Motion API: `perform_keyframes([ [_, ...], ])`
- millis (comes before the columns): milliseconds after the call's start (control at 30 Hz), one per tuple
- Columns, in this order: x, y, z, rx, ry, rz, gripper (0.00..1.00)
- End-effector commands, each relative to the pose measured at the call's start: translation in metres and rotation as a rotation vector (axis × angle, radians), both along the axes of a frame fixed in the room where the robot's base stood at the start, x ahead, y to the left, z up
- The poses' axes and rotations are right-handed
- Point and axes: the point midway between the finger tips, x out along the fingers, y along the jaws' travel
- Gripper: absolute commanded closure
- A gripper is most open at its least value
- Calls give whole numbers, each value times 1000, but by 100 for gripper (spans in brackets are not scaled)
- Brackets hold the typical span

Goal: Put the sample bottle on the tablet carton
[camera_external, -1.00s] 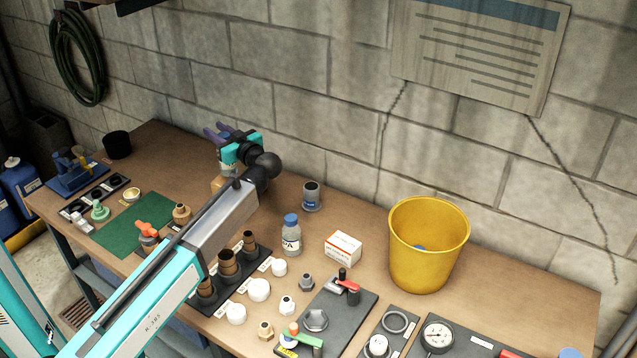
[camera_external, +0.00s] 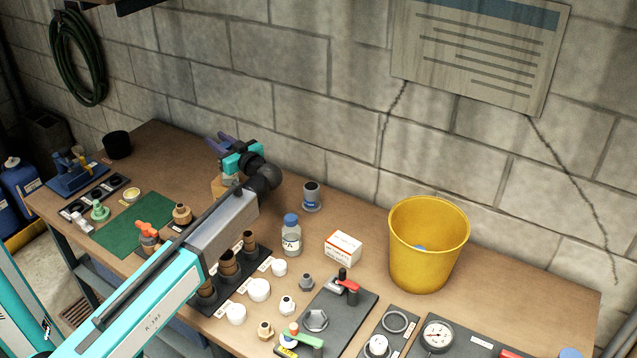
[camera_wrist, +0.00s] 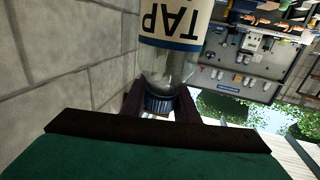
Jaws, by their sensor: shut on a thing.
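My gripper (camera_external: 227,150) is over the back left of the workbench, behind my forearm. In the wrist view my gripper (camera_wrist: 160,105) is shut on the blue cap of a clear sample bottle (camera_wrist: 176,62) with a white label reading TAP. Part of this bottle (camera_external: 230,180) shows below the gripper in the external view, close to a tan block; contact between them cannot be told. A second clear bottle (camera_external: 291,240) with a blue cap stands upright mid-bench. The white and orange tablet carton (camera_external: 343,248) lies right of it, its top bare.
A tan block (camera_external: 218,187) is partly hidden by my arm. A grey cup-like fitting (camera_external: 312,198) stands behind the second bottle. A yellow bucket (camera_external: 428,250) stands right of the carton. Fittings and a dark valve plate (camera_external: 335,312) crowd the front. The wall is close behind.

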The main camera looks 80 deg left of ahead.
Motion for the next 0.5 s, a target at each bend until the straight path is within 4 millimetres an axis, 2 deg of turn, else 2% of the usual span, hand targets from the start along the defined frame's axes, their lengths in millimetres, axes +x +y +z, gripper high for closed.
perform_keyframes([
  [267,0,0,-2,1,1,0,100],
  [300,0,0,-2,0,0,0,69],
  [400,0,0,-2,0,0,0,54],
  [500,0,0,-2,0,0,0,54],
])
